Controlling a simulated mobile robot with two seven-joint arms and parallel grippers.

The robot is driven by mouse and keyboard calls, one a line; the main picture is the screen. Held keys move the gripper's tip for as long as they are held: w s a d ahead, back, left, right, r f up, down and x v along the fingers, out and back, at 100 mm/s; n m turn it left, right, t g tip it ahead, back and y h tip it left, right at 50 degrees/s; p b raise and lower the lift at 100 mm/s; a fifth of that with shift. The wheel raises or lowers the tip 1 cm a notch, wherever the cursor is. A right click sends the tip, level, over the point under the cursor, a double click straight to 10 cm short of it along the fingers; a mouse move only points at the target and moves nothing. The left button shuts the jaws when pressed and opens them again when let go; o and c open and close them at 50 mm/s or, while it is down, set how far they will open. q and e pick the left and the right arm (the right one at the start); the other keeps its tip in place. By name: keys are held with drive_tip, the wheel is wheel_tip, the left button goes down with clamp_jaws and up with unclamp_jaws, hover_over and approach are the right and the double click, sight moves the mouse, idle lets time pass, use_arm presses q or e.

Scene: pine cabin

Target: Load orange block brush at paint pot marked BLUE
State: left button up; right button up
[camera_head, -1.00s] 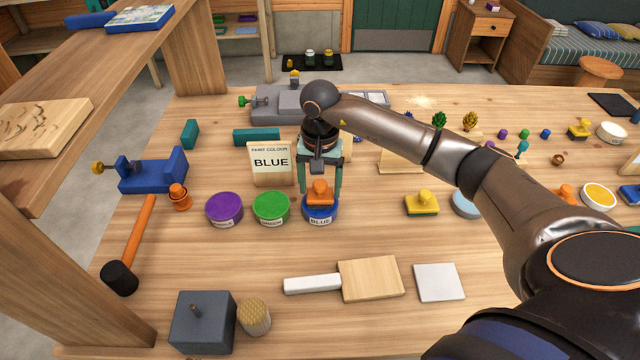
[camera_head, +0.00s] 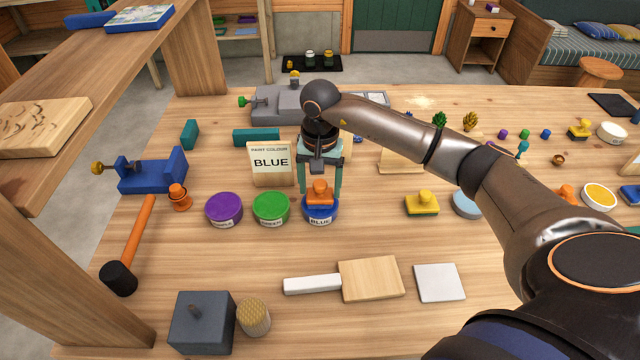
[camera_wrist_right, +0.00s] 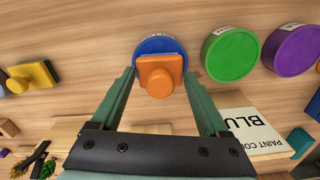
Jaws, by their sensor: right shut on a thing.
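The orange block brush (camera_head: 320,192) is at the blue paint pot (camera_head: 319,214), whose front label reads BLUE. My right gripper (camera_head: 320,190) points down and is shut on the brush's handle. In the right wrist view the brush (camera_wrist_right: 160,76) overlaps the blue pot (camera_wrist_right: 152,45), between the gripper's fingers (camera_wrist_right: 163,85). The brush seems to be at the pot's top; whether its underside touches the paint is hidden. A sign reading PAINT COLOUR BLUE (camera_head: 270,163) stands behind the pots. My left gripper is not in view.
A green pot (camera_head: 271,208) and a purple pot (camera_head: 224,209) stand close left of the blue pot. A yellow block brush (camera_head: 422,203) lies to the right. A wooden board with a white handle (camera_head: 370,279) and a pale square tile (camera_head: 439,282) lie in front.

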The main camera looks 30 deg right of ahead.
sight(320, 183)
drive_tip(key=shift+r+p, duration=2.15)
drive_tip(key=shift+r, duration=1.35)
